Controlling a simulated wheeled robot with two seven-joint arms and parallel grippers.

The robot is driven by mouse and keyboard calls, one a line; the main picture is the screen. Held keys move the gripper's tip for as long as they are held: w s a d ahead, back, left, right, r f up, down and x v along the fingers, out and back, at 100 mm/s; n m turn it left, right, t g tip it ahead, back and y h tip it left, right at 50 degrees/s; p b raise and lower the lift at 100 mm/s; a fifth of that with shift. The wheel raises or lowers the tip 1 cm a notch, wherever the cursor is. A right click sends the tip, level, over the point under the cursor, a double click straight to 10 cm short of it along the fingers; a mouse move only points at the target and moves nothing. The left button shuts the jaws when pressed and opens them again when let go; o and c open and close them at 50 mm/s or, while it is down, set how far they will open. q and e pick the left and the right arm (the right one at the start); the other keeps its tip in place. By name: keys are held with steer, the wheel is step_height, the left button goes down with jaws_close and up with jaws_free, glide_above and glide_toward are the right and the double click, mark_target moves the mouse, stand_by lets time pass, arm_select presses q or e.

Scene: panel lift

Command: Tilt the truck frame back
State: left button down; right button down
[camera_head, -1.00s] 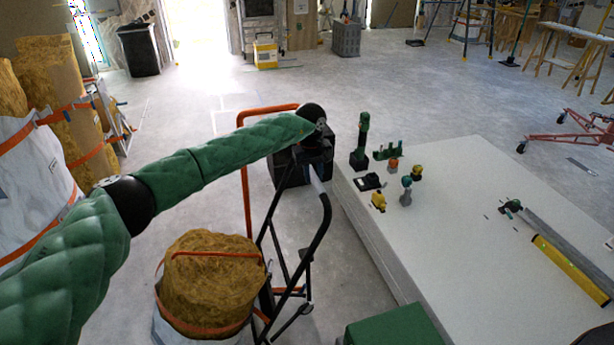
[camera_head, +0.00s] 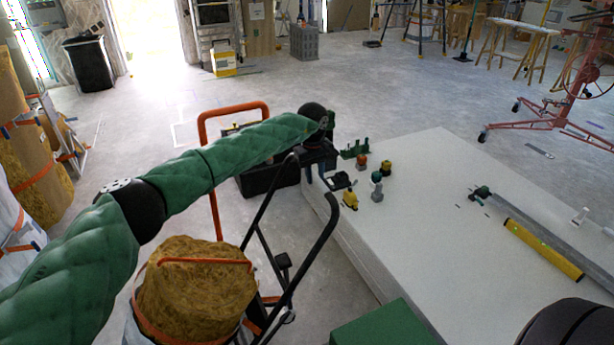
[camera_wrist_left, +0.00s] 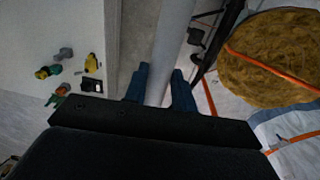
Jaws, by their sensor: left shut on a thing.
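The truck frame (camera_head: 312,255) is a black tubular hand truck with curved handles, leaning to the right in the head view. A brown insulation roll (camera_head: 195,288) with orange straps sits at its left, and the roll also shows in the left wrist view (camera_wrist_left: 268,55). My left gripper (camera_head: 322,178) is at the upper end of the frame, beside the white bench. In the left wrist view, its two blue fingers (camera_wrist_left: 160,88) are shut around a pale grey tube (camera_wrist_left: 172,40), apparently part of the frame. My right gripper is not in view.
The white bench (camera_head: 420,220) stands close on the right, with small tools and a yellow level (camera_head: 543,249) on it. An orange tubular frame (camera_head: 212,175) and a dark box (camera_head: 268,177) stand behind the truck. Open floor lies beyond.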

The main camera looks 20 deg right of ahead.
arm_select(q)
steer(key=shift+s+d+f, duration=0.15)
steer(key=shift+d+f, duration=0.25)
steer(key=shift+f, duration=0.1)
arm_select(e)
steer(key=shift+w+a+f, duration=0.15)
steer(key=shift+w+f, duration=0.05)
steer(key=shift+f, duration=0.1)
arm_select(q)
steer(key=shift+f, duration=0.1)
steer(key=c, duration=1.3)
jaws_free()
steer(key=shift+o, duration=0.8)
steer(key=shift+d+f, duration=0.1)
steer(key=shift+r, duration=0.55)
steer(key=r, duration=0.2)
steer(key=r+b, duration=0.1)
steer(key=r, duration=0.2)
steer(key=shift+a+r, duration=0.25)
steer(key=shift+r, duration=0.15)
steer(key=shift+r+b, duration=0.35)
steer(key=shift+r, duration=0.2)
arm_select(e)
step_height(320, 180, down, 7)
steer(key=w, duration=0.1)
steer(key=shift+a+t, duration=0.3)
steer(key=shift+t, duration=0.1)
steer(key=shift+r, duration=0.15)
